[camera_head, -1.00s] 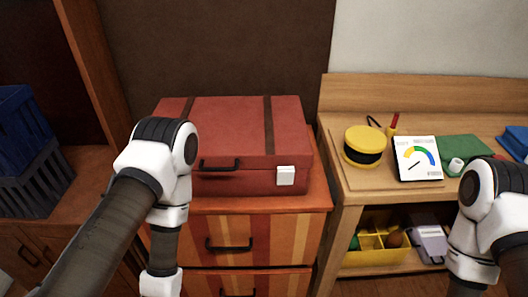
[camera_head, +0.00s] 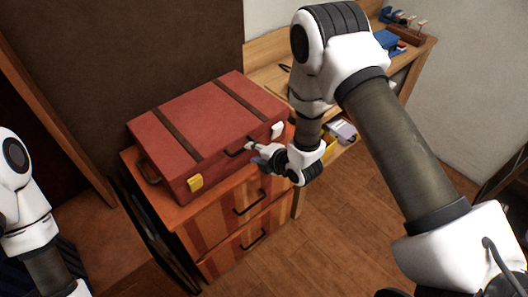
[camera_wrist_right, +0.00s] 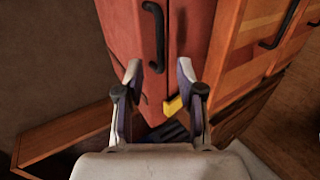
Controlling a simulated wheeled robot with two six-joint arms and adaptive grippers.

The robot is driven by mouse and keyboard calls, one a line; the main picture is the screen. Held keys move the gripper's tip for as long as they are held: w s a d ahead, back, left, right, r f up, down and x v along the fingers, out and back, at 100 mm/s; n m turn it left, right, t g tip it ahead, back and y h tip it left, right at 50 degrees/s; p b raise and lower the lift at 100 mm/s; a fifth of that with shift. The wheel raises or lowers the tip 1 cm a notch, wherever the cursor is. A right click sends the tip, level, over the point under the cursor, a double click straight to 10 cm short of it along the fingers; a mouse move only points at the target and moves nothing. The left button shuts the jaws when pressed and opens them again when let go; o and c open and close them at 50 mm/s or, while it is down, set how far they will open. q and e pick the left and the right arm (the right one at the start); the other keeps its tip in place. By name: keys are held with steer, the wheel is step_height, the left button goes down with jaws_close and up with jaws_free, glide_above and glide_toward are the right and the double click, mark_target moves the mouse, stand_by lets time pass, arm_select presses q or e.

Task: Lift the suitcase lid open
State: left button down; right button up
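The red suitcase (camera_head: 205,125) with brown straps lies closed on a striped wooden drawer cabinet. Its front has a dark handle (camera_head: 236,150), a white latch (camera_head: 277,130) at the right and a yellow latch (camera_head: 195,183) at the left. My right gripper (camera_head: 254,152) is at the suitcase front, near the handle's right end. In the right wrist view my right gripper (camera_wrist_right: 159,72) is open, its fingers apart before the suitcase (camera_wrist_right: 125,30), with the handle (camera_wrist_right: 155,35) and yellow latch (camera_wrist_right: 173,106) ahead. Finger contact is unclear. My left gripper is out of view.
The drawer cabinet (camera_head: 225,218) has dark handles on its front. A wooden workbench (camera_head: 262,52) stands behind my right arm, with blue items (camera_head: 388,40) at its far end. A dark panel rises behind the suitcase. The wooden floor (camera_head: 345,225) in front is clear.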

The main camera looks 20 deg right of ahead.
mark_target(244, 149)
steer(key=b+x, duration=0.4)
steer(key=x, duration=0.3)
steer(key=shift+w+f, duration=0.2)
steer(key=shift+f, duration=0.1)
steer(key=shift+r, duration=0.1)
steer(key=shift+c, duration=0.2)
steer(key=shift+w, duration=0.15)
jaws_close()
